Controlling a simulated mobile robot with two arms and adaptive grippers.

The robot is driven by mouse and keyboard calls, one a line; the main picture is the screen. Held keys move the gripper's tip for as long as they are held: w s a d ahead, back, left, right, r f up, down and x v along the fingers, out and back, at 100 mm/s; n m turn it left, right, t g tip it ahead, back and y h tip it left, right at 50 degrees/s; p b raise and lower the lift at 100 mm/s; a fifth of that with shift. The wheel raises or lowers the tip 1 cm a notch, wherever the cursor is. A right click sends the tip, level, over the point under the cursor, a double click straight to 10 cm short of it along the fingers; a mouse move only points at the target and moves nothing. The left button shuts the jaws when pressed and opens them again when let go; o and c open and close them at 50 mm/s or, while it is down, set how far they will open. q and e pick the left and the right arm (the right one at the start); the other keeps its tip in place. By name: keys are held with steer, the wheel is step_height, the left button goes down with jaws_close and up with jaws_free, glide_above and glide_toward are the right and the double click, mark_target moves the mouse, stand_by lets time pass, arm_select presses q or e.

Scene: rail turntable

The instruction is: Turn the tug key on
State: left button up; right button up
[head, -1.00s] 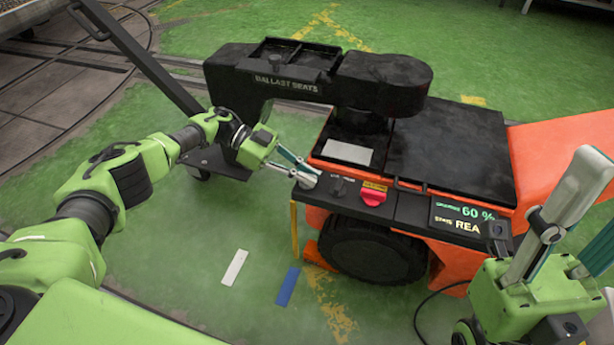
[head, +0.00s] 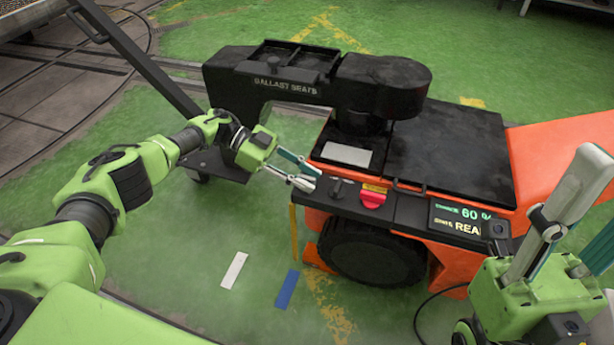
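The orange and black tug (head: 440,150) stands on the green floor with a black control panel (head: 405,209) along its near side. I cannot make out for certain which is the key. My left gripper (head: 311,179) is at the panel's left end, its two fingertips slightly apart, just left of the dark knob. The fingertips cover that corner. My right gripper (head: 590,205) is at the lower right, fingers spread, empty, away from the knob.
A black arm marked "BALLAST SEATS" (head: 285,85) overhangs the tug behind my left gripper. A lit display (head: 462,219) sits at the panel's right end. A dark slanted bar (head: 135,62) rises at the left.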

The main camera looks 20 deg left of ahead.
arm_select(q)
steer(key=v, duration=0.7)
steer(key=shift+a+r, duration=0.1)
steer(key=shift+a, duration=0.1)
